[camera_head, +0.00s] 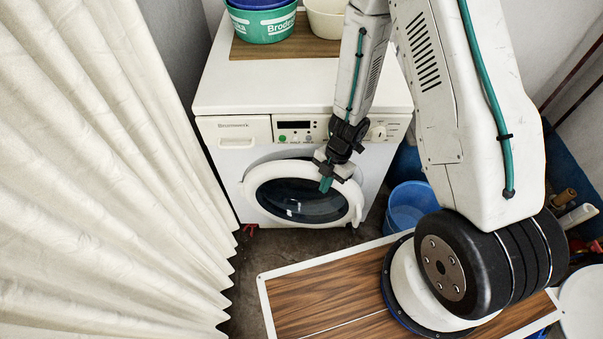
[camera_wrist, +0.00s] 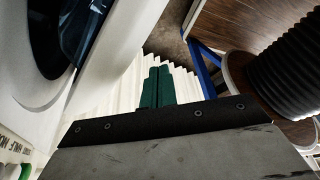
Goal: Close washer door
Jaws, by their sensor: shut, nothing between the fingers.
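The white washer (camera_head: 230,135) stands against the back wall with its front toward me. Its round door has a white rim (camera_head: 352,208) and dark glass (camera_head: 303,203). The door seems to stand slightly off the front, but I cannot tell how wide the gap is. My gripper (camera_head: 326,184) is in front of the door's upper right part and hides some of the rim. In the wrist view its green fingers (camera_wrist: 157,82) are together with nothing between them. The door's white rim (camera_wrist: 75,75) and dark glass fill the left there. Contact with the door cannot be told.
A pale curtain (camera_head: 90,170) hangs along the left. A wooden-topped table (camera_head: 330,300) with a white edge stands in front. A blue bucket (camera_head: 408,205) is right of the washer. Tubs (camera_head: 265,25) sit on the washer's top. Some floor shows before the washer.

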